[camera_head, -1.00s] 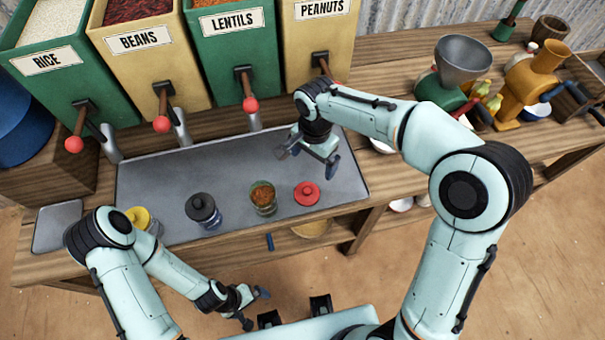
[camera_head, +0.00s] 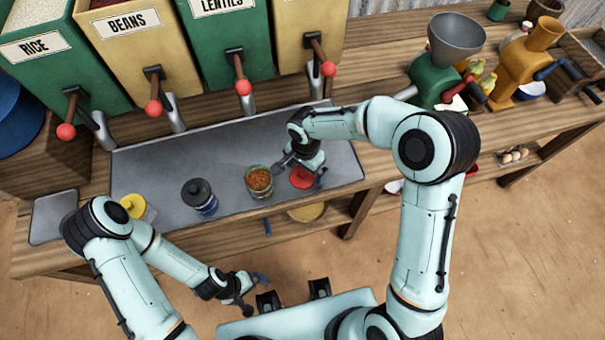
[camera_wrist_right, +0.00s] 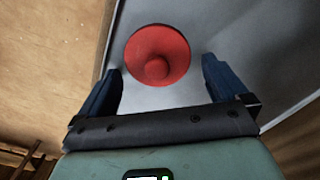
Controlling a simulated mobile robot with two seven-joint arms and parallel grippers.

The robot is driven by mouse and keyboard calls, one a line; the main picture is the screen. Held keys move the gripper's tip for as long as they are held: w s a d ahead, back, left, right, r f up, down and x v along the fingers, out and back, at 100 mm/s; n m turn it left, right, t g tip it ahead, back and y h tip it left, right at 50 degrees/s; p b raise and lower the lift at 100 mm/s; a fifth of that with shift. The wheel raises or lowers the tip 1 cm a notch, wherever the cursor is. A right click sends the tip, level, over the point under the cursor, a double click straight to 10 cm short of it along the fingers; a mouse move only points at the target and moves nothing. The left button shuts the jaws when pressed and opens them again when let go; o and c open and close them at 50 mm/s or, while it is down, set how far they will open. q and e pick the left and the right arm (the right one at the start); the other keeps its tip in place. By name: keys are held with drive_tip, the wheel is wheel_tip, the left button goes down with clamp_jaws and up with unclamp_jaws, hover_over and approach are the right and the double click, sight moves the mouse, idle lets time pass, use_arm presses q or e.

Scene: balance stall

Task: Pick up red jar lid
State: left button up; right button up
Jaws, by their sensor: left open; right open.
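The red jar lid (camera_head: 301,178) lies on the grey metal tray (camera_head: 235,140) to the right of an open jar with orange-brown contents (camera_head: 259,182). In the right wrist view the lid (camera_wrist_right: 157,55) is round with a central knob, just ahead of and between the two blue fingers. My right gripper (camera_head: 300,174) is open above the lid and partly covers it in the head view; its fingers (camera_wrist_right: 160,85) also show apart in the wrist view. I cannot tell the exact height gap. My left gripper (camera_head: 256,294) is open and empty in front of the bench.
A jar with a dark lid (camera_head: 199,196) and a jar with a yellow lid (camera_head: 135,206) stand left of the open jar. Dispenser bins with red-knobbed levers (camera_head: 243,87) line the back. Grinders (camera_head: 435,80) stand at the right.

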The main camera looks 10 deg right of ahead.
drive_tip(key=shift+f, duration=0.2)
drive_tip(key=c, duration=0.9)
drive_tip(key=shift+r, duration=0.15)
drive_tip(key=shift+c, duration=0.2)
